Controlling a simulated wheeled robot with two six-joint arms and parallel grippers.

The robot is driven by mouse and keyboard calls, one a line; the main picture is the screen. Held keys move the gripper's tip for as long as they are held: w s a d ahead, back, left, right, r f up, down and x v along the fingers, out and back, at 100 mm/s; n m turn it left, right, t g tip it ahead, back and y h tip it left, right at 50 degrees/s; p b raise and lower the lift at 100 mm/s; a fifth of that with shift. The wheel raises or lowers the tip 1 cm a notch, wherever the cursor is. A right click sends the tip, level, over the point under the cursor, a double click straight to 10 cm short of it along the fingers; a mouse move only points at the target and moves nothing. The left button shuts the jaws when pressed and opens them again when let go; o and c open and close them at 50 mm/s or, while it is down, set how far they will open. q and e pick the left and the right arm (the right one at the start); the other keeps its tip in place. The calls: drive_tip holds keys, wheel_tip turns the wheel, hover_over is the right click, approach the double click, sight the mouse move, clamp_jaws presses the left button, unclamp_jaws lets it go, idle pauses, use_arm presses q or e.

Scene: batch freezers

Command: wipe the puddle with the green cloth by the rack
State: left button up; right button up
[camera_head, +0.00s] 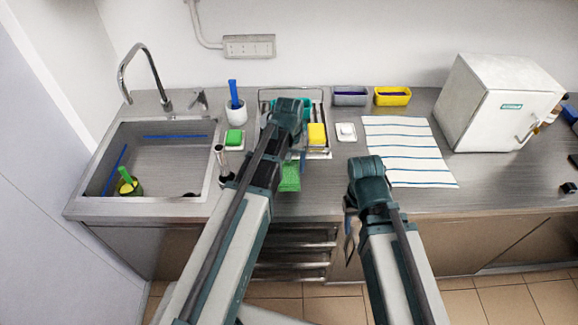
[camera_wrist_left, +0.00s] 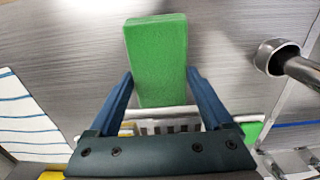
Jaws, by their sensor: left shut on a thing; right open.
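The green cloth (camera_head: 290,178) is a folded, block-like piece near the counter's front edge, in front of the rack (camera_head: 321,112). In the left wrist view the cloth (camera_wrist_left: 157,55) lies between the two blue fingers. My left gripper (camera_head: 291,162) is shut on the cloth, partly hidden by its own wrist in the head view. I cannot tell whether the cloth touches the counter. My right gripper (camera_head: 350,235) is open and empty, in front of the counter edge. I cannot make out a puddle for certain; a bright patch (camera_wrist_left: 80,5) in the left wrist view may be only glare.
The sink (camera_head: 165,175) with a yellow-green cup is left. A green sponge (camera_head: 234,138) and a chrome-topped dark item (camera_head: 222,160) stand beside it. A yellow sponge (camera_head: 316,134), striped towel (camera_head: 405,150) and white freezer box (camera_head: 500,100) are right.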

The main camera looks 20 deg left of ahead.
use_arm(q)
drive_tip(key=shift+r, duration=0.1)
wheel_tip(320, 180, up, 3)
drive_tip(key=p, duration=0.3)
idle(0.3)
drive_tip(key=shift+s, duration=0.1)
idle(0.4)
